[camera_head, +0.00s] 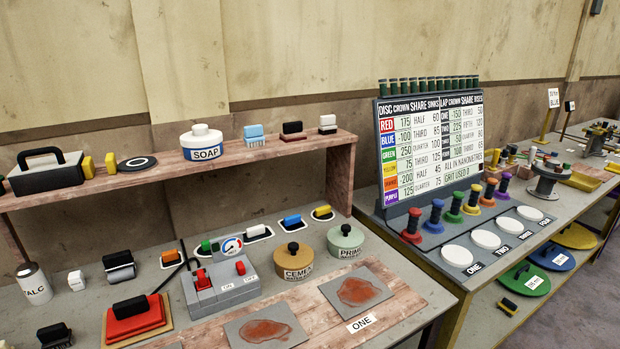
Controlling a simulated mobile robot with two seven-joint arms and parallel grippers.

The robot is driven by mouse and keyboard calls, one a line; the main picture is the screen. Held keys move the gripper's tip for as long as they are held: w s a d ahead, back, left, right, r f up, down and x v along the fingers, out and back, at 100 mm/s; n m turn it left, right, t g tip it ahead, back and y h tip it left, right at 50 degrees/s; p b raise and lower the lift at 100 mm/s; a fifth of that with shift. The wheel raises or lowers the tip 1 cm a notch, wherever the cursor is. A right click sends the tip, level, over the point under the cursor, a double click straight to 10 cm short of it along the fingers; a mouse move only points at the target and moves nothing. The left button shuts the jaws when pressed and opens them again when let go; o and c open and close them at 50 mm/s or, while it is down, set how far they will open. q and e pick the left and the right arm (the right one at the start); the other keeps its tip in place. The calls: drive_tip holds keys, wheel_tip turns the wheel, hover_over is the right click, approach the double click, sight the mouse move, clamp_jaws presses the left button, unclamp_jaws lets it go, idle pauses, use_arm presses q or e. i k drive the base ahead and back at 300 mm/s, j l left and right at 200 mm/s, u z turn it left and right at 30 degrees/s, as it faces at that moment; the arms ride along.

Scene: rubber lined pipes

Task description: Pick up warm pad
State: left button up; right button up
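A red pad with a black handle on top (135,318) lies on a tan board (165,325) at the lower left of the bench. It looks like the warm pad, though I read no label on it. A dark cord runs from near its right side up toward a grey control box (219,287) with a round dial and red switches. The pad appears to lie flat, with nothing holding it. Neither of my grippers shows in this view.
A black-topped roller or block (119,266) and a small white block (76,280) stand behind the pad. A talc bottle (35,283) is at the far left. Cement (293,262) and prime (345,241) pots stand right of the control box. A wooden shelf (270,152) overhangs the bench's back.

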sight(130, 316)
drive_tip(key=u, duration=1.3)
drive_tip(key=j+z, duration=0.65)
drive_tip(key=j, duration=0.15)
drive_tip(key=k+j+z, duration=0.1)
drive_tip(key=j+z, duration=0.25)
